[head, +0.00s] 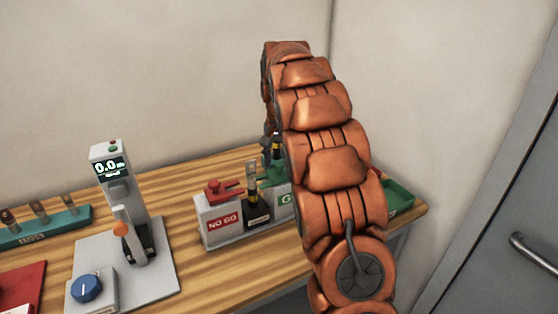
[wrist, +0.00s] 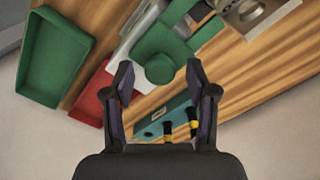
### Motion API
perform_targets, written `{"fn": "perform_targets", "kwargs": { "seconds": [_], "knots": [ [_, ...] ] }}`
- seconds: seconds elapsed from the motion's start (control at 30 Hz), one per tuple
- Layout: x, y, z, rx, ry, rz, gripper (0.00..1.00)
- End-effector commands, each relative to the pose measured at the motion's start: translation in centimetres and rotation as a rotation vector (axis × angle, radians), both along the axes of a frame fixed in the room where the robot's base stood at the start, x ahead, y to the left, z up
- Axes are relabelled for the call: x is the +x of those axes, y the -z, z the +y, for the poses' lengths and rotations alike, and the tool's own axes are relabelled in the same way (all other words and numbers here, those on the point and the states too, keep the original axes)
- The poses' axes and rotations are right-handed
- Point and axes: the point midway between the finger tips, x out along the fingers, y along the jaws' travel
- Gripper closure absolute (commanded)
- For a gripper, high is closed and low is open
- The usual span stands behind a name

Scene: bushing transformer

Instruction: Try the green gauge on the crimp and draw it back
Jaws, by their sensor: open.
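The green gauge (head: 274,174) sits at the right part of a light grey stand marked with a green "G" label, partly hidden by my arm in the head view. In the wrist view the green gauge (wrist: 160,68) shows a round knob and a flat green body. My gripper (wrist: 160,82) is open, with its fingers apart on either side of the knob; contact cannot be told.
A red NO GO gauge (head: 223,188) is on the stand's left. A digital tester (head: 112,180) stands further left, beside a teal rack (head: 45,228). Bare wood lies in front.

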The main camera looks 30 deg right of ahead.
Motion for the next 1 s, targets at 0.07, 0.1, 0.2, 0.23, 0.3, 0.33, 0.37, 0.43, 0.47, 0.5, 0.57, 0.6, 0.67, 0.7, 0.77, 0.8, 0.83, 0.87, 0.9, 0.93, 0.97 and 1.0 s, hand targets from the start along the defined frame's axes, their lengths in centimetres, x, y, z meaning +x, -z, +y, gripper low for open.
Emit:
{"fn": "perform_targets", "kwargs": {
  "seconds": [0.07,0.1,0.2,0.23,0.3,0.33,0.37,0.43,0.47,0.5,0.57,0.6,0.67,0.7,0.77,0.8,0.83,0.87,0.9,0.93,0.97,1.0],
  "knots": [
    [0.0,0.0,0.0,0.0,0.0,0.0,0.43],
    [0.0,0.0,0.0,0.0,0.0,0.0,0.43],
    [0.0,-0.1,0.0,0.0,0.0,0.0,0.43],
    [0.0,-0.1,0.0,-0.001,0.0,-0.001,0.43],
    [0.1,-0.4,0.0,0.0,-0.001,-0.001,0.43],
    [0.1,-0.6,0.0,-0.001,-0.001,-0.002,0.43],
    [0.1,-0.9,0.0,-0.001,-0.001,-0.002,0.43],
    [0.1,-1.7,0.0,-0.001,-0.001,-0.003,0.43],
    [0.1,-2.1,0.0,-0.001,-0.001,-0.003,0.43],
    [0.1,-2.7,0.0,-0.001,-0.001,-0.003,0.43],
    [0.2,-3.5,0.0,-0.002,-0.002,-0.004,0.43],
    [0.2,-3.9,0.0,-0.002,-0.002,-0.004,0.43],
    [0.1,-4.6,0.0,0.001,-0.001,-0.002,0.43],
    [0.1,-5.1,0.0,0.001,-0.001,-0.002,0.43],
    [0.2,-5.7,0.0,0.0,-0.001,-0.004,0.43],
    [0.2,-6.0,0.0,0.0,-0.001,-0.004,0.43],
    [0.2,-6.2,0.0,0.0,-0.001,-0.003,0.43],
    [0.1,-6.4,0.0,0.0,0.0,-0.001,0.43],
    [0.1,-6.7,0.0,0.001,0.0,0.001,0.43],
    [0.0,-6.8,0.0,0.002,0.0,0.001,0.43],
    [0.0,-7.0,0.0,0.002,0.0,0.001,0.43],
    [0.0,-7.2,0.0,0.001,0.0,0.001,0.43]
  ]
}}
